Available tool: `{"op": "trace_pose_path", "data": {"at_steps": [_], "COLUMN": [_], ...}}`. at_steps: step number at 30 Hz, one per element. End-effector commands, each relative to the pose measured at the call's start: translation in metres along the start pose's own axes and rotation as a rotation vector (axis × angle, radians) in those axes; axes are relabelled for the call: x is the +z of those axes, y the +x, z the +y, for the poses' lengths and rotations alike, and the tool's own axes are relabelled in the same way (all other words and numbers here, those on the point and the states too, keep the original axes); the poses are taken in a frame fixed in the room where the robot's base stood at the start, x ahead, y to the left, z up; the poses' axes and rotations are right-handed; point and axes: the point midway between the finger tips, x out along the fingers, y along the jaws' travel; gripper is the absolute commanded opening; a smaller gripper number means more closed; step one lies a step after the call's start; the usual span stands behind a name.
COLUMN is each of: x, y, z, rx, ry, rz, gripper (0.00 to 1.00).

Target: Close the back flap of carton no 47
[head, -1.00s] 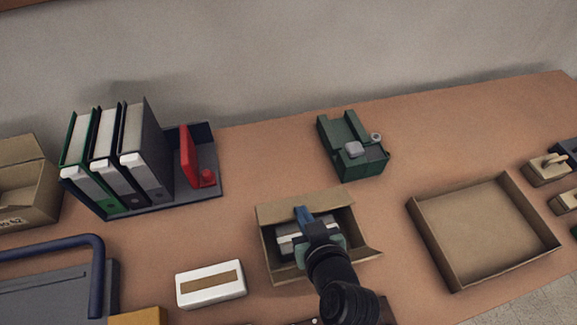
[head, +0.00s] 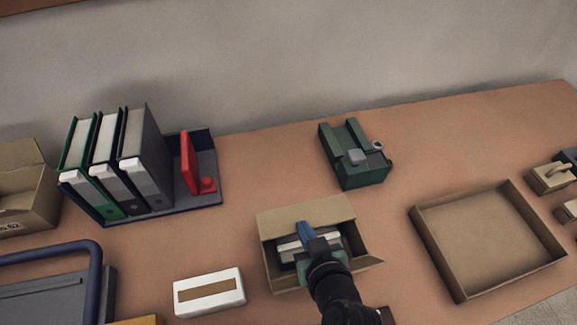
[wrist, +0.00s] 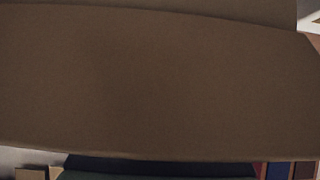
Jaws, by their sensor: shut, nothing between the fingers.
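The open carton (head: 268,262) stands on the table at the lower middle of the head view. Its back flap (head: 305,216) stands raised along the far edge, and a side flap (head: 365,260) sticks out to the right. A white-and-dark item (head: 290,244) shows inside. The carton's number cannot be read. My gripper (head: 305,232) is shut and empty, with its blue fingers over the carton opening, in front of the back flap. Whether they touch the flap cannot be told. In the wrist view a brown cardboard surface (wrist: 150,80) fills most of the picture; the fingers do not show there.
A green device (head: 355,165) stands behind the carton. Binders (head: 140,170) and a red bookend (head: 190,163) are at the back left. A white box (head: 208,291) lies left of the carton, a shallow tray (head: 437,262) right. Another carton (head: 30,200) stands far left.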

Motion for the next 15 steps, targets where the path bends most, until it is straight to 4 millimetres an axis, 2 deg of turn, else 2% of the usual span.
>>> {"op": "trace_pose_path", "data": {"at_steps": [15], "x": [-0.015], "y": [-0.009], "z": [0.0], "rx": [0.0], "ry": [0.0], "rz": [0.0], "gripper": [0.0]}}
